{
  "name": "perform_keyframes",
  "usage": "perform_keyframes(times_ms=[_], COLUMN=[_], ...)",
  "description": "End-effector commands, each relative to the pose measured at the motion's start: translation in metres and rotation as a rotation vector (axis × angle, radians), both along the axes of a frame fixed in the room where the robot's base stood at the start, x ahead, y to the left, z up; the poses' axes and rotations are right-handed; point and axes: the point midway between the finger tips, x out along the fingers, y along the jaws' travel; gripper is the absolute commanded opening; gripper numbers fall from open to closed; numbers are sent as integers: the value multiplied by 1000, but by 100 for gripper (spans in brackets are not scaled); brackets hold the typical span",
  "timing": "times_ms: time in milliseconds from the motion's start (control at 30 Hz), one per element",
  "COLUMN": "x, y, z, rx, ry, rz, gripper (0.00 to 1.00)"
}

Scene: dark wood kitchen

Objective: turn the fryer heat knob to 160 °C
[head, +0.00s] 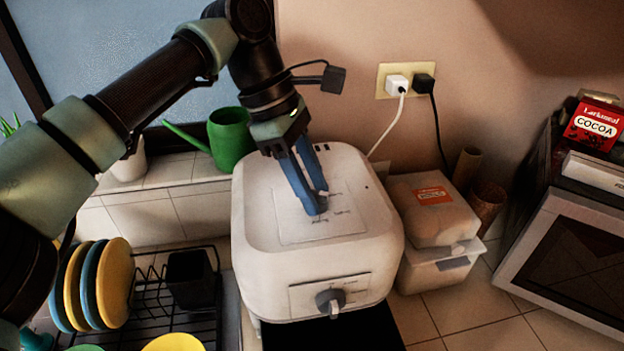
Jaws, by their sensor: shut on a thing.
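The white fryer (265,235) stands at the centre of the head view, with a square panel (290,225) on its top and small printed marks around the middle. My gripper (319,204) points down at this panel, its blue fingers shut on a small knob there. The fingertips hide most of that knob, so its pointer and setting cannot be read. A second, dark grey knob (328,299) with a light pointer sits on the fryer's front plate, apart from my gripper. The marks on both panels are too small to read.
A green watering can (230,140) stands behind left of the fryer. A dish rack (150,300) with colourful plates is at left. Stacked containers (430,215) stand close on the right, below a wall socket (405,80) with two plugs. A microwave (575,255) is farther right.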

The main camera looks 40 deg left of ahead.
Motion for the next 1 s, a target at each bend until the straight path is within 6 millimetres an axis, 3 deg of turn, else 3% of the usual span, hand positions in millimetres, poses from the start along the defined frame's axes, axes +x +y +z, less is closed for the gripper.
perform_keyframes(times_ms=[433,467,600,1000], x=[1,1,1,0], y=[0,0,0,2], z=[1,1,1,5], rx=[1,1,2,1], ry=[-4,-4,-2,-1], rz=[-10,-10,-10,-9], gripper=[0,44,69,72])
